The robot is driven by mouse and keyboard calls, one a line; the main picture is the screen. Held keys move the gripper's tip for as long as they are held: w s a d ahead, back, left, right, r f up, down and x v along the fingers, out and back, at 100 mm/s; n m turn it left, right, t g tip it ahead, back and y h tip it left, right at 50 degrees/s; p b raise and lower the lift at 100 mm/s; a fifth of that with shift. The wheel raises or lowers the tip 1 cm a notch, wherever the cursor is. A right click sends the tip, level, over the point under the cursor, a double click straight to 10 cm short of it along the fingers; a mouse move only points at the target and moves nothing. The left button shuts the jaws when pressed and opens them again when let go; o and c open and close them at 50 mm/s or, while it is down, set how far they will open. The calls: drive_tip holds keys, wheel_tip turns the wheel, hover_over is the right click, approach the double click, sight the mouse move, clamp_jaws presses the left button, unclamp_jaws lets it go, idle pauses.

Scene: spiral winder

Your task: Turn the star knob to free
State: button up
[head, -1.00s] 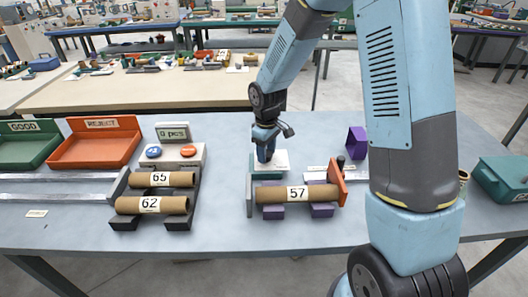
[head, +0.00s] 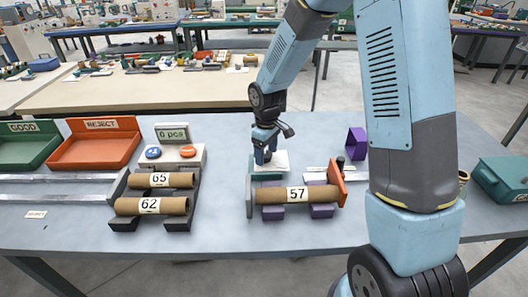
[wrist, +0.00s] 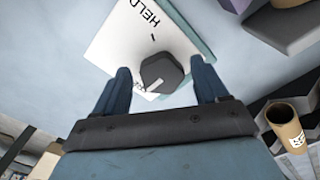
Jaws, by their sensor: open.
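The knob (wrist: 163,74) is a dark grey, many-sided piece on a white plate (wrist: 112,45). The word HELD is printed at the plate's upper part in the wrist view; other lettering by the knob's lower left is partly covered. A white line on the knob points down-left, toward that lettering and away from HELD. My gripper (wrist: 163,85) is open, one finger on each side of the knob, with a gap visible to both. In the head view my gripper (head: 264,157) is low over the white plate (head: 281,160) and hides the knob.
A cardboard tube labelled 57 (head: 318,193) lies on purple supports just in front of the plate, by an orange end plate (head: 337,178). Tubes 65 (head: 180,179) and 62 (head: 174,205) rest on a dark rack to the left. A purple block (head: 357,141) stands to the right.

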sight(266, 154)
drive_tip(key=shift+r, duration=0.15)
wheel_tip(266, 154, up, 13)
drive_tip(key=shift+r, duration=0.2)
idle(0.5)
drive_tip(key=s+d+r+m+t, duration=0.3)
drive_tip(key=s+d+r+m, duration=0.2)
drive_tip(key=s+d+r, duration=0.65)
drive_tip(key=s+d+r+m+t, duration=0.1)
drive_tip(key=s+d+r+m, duration=0.1)
drive_tip(key=s, duration=0.4)
drive_tip(key=s+d+r+m+t, duration=0.1)
drive_tip(key=s+d+r+m, duration=0.1)
drive_tip(key=s, duration=0.5)
drive_tip(key=shift+s+d+m+t, duration=0.2)
drive_tip(key=shift+d+m+t, duration=0.1)
drive_tip(key=shift+d+m, duration=0.65)
